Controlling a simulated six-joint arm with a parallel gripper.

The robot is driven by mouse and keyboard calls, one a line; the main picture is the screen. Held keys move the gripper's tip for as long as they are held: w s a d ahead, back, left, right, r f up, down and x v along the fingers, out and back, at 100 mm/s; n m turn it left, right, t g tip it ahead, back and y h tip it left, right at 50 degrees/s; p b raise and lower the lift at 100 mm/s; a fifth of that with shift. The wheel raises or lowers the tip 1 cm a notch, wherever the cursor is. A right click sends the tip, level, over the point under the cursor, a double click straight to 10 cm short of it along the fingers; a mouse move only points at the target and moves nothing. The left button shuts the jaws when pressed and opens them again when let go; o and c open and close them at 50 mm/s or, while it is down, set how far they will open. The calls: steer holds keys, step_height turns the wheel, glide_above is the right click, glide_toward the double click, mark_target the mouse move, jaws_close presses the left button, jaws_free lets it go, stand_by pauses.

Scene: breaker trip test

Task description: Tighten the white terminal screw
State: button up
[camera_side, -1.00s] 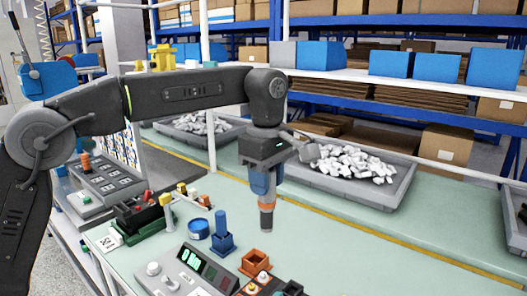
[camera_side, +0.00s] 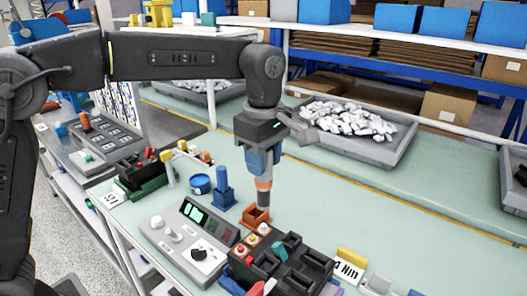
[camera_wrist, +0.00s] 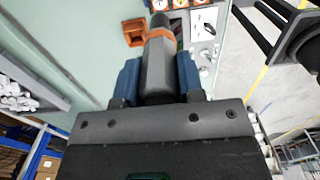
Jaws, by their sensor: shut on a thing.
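My gripper (camera_side: 263,172) is shut on a grey cylindrical tool with an orange ring (camera_side: 264,184), which hangs nearly upright between blue fingers. The tool also shows in the wrist view (camera_wrist: 158,70). In the side view its lower end overlaps the back of an orange square holder (camera_side: 256,219); I cannot tell whether they touch. A black terminal block (camera_side: 300,265) stands in front, with a row of round terminal screws (camera_side: 252,239) in orange-red surrounds along its left edge. Their tops look pale; I cannot tell which is the white one. The tool is apart from them.
A grey panel with a green display (camera_side: 190,245) lies left of the block. A grey bin of white parts (camera_side: 390,165) is at the back. The green table at right is mostly clear.

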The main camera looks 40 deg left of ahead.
mark_target(264, 187)
steer(key=shift+f, duration=2.5)
steer(key=shift+f, duration=0.8)
stand_by(0.9)
steer(key=shift+r, duration=0.1)
stand_by(0.9)
steer(key=shift+r, duration=2.95)
